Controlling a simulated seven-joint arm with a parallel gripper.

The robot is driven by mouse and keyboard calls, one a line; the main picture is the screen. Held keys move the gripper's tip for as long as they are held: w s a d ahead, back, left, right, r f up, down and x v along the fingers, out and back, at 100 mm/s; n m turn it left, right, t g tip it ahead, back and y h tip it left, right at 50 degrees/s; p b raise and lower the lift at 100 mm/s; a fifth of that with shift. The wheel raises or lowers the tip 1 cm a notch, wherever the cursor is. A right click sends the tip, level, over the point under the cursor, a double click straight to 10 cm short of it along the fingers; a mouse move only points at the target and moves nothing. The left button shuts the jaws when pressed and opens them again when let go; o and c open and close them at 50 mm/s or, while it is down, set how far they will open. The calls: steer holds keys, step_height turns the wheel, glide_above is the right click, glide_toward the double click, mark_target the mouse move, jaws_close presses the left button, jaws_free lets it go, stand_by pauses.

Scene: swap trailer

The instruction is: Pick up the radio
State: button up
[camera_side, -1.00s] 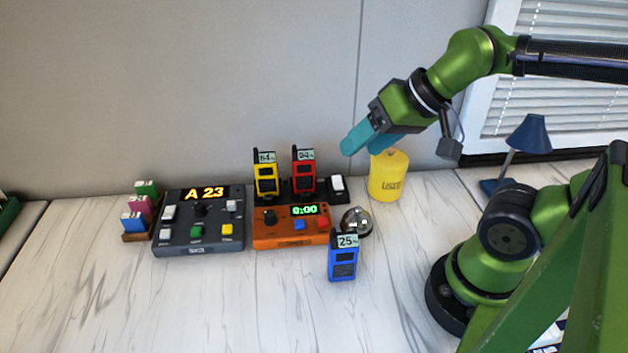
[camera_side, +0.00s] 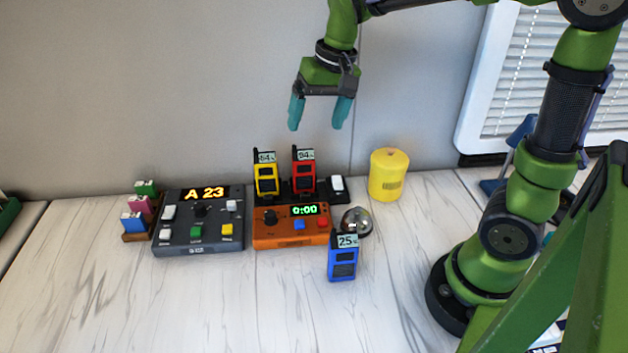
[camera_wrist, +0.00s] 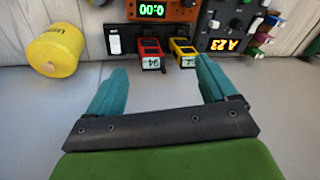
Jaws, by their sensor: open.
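Three radios are in the side view. A blue radio (camera_side: 342,258), its tag reading 25, stands upright on the table in front of the orange box. A yellow radio (camera_side: 267,174) and a red radio (camera_side: 303,172) stand side by side in a dark charger base (camera_side: 322,196) behind that box. My gripper (camera_side: 319,115) is open and empty, pointing down in the air above and behind the red radio. In the wrist view the red radio (camera_wrist: 151,52) and yellow radio (camera_wrist: 182,50) appear beyond and between my open fingers (camera_wrist: 159,84). The blue radio is not visible there.
The orange timer box (camera_side: 290,229) reads 0:00, with a silver bell (camera_side: 356,221) beside it. A dark console (camera_side: 198,222) reads A 23. A yellow cylinder (camera_side: 388,175) stands to the right, a blue lamp (camera_side: 522,135) farther right. The front table is clear.

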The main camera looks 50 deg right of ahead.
steer(key=m+g, duration=0.1)
steer(key=g, duration=0.1)
glide_above(302, 154)
steer(key=s, duration=0.1)
steer(key=f, duration=0.1)
steer(key=w+r+m+h, duration=0.1)
steer(key=r+m, duration=0.1)
steer(key=shift+g, duration=0.3)
step_height(302, 154, down, 12)
steer(key=shift+r, duration=0.2)
steer(key=shift+s+d+f, duration=0.1)
steer(key=shift+f, duration=2.65)
steer(key=c, duration=1.2)
